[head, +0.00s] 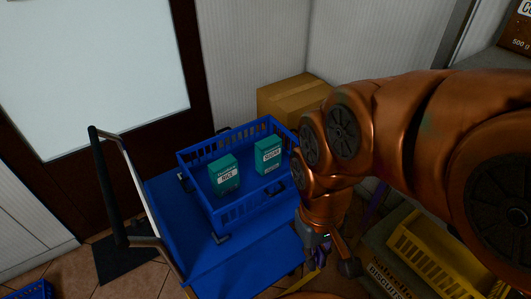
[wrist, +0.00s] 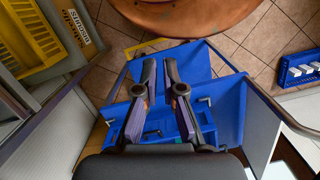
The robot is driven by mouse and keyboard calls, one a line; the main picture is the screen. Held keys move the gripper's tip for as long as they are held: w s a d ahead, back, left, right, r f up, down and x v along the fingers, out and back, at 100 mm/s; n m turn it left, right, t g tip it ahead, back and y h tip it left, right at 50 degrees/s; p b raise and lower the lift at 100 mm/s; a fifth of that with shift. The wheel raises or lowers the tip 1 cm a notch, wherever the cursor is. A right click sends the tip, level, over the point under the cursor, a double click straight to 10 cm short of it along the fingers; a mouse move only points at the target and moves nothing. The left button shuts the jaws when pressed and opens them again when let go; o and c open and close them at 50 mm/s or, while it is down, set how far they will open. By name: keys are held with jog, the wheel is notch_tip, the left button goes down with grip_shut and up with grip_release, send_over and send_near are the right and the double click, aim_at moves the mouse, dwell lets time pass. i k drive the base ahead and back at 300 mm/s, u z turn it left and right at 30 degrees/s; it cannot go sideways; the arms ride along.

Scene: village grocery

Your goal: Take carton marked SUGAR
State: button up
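Two teal cartons stand upright in a blue basket (head: 236,212) in the head view. The right carton (head: 268,155) has a white label that seems to read SUGAR. The left carton (head: 224,175) has a similar label that seems to read SALT; the print is small. My gripper (head: 325,257) hangs low to the right of the basket, apart from both cartons. In the wrist view my gripper (wrist: 160,78) shows two fingers with purple pads, an empty gap between them.
The basket rests on a blue trolley (head: 180,225) with a raised handle (head: 104,185). A cardboard box (head: 290,97) stands behind it near the wall. A yellow crate (head: 428,262) lies at right over a BISCUITS box. Another blue crate (wrist: 298,68) is on the tiled floor.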

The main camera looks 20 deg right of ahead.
aim_at(268, 150)
jog(key=z, duration=1.65)
jog(key=k, duration=1.35)
jog(key=u, duration=1.55)
jog(key=i, duration=1)
jog(key=z, duration=0.05)
